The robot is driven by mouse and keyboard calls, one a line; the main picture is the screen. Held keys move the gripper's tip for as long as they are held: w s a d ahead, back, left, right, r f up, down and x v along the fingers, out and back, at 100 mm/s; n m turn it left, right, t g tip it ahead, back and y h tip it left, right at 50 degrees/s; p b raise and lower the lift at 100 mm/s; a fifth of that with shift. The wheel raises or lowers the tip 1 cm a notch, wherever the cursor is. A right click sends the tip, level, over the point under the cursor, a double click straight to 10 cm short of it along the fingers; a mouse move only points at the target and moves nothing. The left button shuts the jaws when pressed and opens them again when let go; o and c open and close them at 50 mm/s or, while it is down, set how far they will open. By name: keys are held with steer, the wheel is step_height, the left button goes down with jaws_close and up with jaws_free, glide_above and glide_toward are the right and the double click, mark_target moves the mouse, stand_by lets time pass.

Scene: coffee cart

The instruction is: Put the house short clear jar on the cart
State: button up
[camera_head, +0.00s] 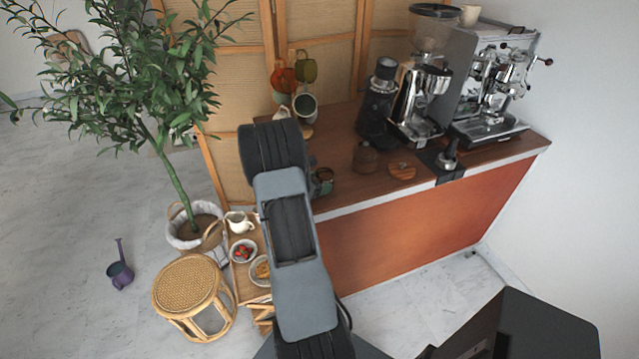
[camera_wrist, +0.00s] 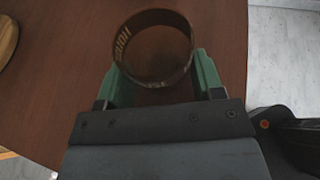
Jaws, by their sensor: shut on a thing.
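In the wrist view the short clear jar (camera_wrist: 122,45) shows from above as a round rim with lettering on its see-through wall. It lies between the green fingers of my gripper (camera_wrist: 158,74), which is shut on it. The brown wooden top of the coffee cart (camera_wrist: 60,70) is below the jar. I cannot tell whether the jar touches it. In the head view the coffee cart (camera_head: 340,192) has an orange-brown front. My gripper (camera_head: 322,178) is at its front left part, mostly hidden by my arm, with the jar hard to make out.
On the cart stand a brown lidded pot (camera_head: 366,157), a round wooden piece (camera_head: 402,171), a tamper (camera_head: 448,158), a grinder (camera_head: 418,105) and an espresso machine (camera_head: 490,80). Mugs (camera_head: 305,106) hang at the back. A rattan stool (camera_head: 188,290) and a plant (camera_head: 180,185) stand left.

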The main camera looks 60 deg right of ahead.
steer(key=o, duration=1.1)
steer(key=shift+f, duration=0.1)
steer(key=shift+c, duration=0.2)
steer(key=shift+r+p, duration=0.35)
steer(key=shift+p, duration=0.05)
steer(key=b+v, duration=0.2)
steer(key=v, duration=1)
steer(key=shift+f, duration=0.1)
steer(key=s+a+r+m+t+y, duration=0.2)
steer(key=a+m+t+y, duration=0.1)
steer(key=a, duration=0.7)
steer(key=s+a+r+m+t+y, duration=0.2)
steer(key=a+m+y, duration=0.3)
steer(key=a, duration=0.6)
steer(key=s+a+r+m+t+y, duration=0.1)
steer(key=a+r+m+t+y, duration=0.2)
steer(key=a, duration=0.8)
steer(key=r+m+y, duration=0.1)
steer(key=m, duration=0.1)
steer(key=shift+s+a+r+m+t+y, duration=0.2)
steer(key=shift+s+r+m+t+y, duration=0.1)
steer(key=shift+s+m+t, duration=0.1)
